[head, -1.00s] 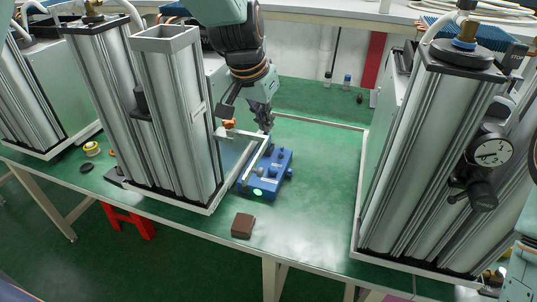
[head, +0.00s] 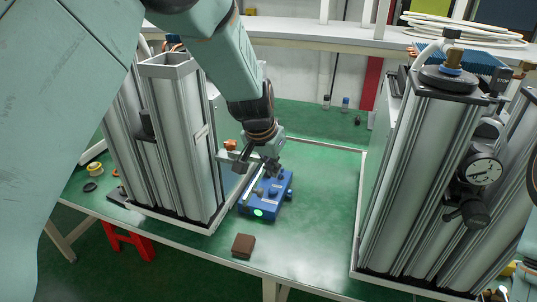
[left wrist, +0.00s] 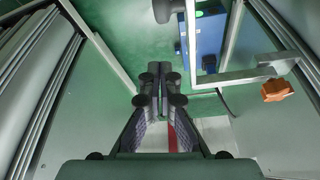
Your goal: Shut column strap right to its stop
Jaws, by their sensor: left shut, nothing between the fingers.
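The strap (head: 250,184) is a thin grey metal bar with a corner, standing out beside the right side of the left column pair (head: 180,140). It stands away from the column face, over the blue box. An orange knob (head: 231,145) sits near its column end. In the left wrist view the strap (left wrist: 234,76) crosses the upper right, with the orange knob (left wrist: 276,90) at its end. My left gripper (head: 268,170) is shut and empty, close to the strap; its fingertips (left wrist: 153,72) show apart from the bar in the left wrist view. My right gripper is out of view.
A brown block (head: 243,245) lies near the front edge. Another column unit with a dial gauge (head: 483,171) stands at right.

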